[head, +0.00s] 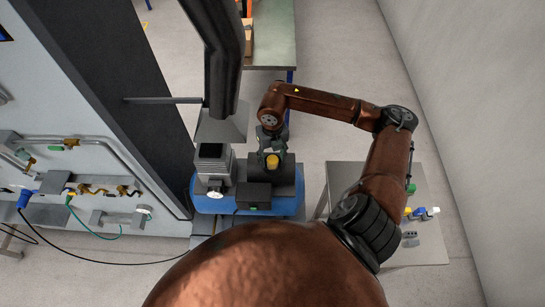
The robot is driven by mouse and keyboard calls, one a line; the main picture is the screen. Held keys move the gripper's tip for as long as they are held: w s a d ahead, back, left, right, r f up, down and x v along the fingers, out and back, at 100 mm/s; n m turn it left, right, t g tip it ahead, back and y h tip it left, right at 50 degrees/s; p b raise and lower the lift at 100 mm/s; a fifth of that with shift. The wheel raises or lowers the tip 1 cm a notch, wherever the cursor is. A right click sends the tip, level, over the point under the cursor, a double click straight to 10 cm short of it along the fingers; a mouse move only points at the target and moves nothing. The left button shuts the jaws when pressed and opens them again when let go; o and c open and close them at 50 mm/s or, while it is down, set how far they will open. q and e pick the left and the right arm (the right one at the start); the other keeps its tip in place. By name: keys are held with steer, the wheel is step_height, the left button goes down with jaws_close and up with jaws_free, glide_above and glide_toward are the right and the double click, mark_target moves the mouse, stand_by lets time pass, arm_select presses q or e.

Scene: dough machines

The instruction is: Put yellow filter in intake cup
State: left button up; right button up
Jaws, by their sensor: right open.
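The yellow filter (272,161) is a small yellow round piece on top of the dark cylindrical part of the blue-based machine (207,205). My right gripper (272,148) is dark and points down right at the filter, with its jaws open. The picture is too small to show whether the fingers touch the filter. I cannot make out the intake cup apart from the dark machine parts around the filter, so I cannot tell if the filter sits in it. My left gripper is not in view.
A grey hood with a black duct (225,60) stands just left of my right gripper. A wall panel with pipes and valves (75,145) is at the left. A small table (415,250) with several bottles stands at the right. A green-topped table (273,30) is behind.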

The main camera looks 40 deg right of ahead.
mark_target(272, 158)
steer(key=shift+r, duration=0.15)
steer(key=shift+w+r, duration=0.1)
steer(key=shift+r, duration=0.25)
step_height(272, 158, up, 11)
steer(key=b, duration=0.3)
steer(key=shift+r+b, duration=0.15)
steer(key=shift+b, duration=0.15)
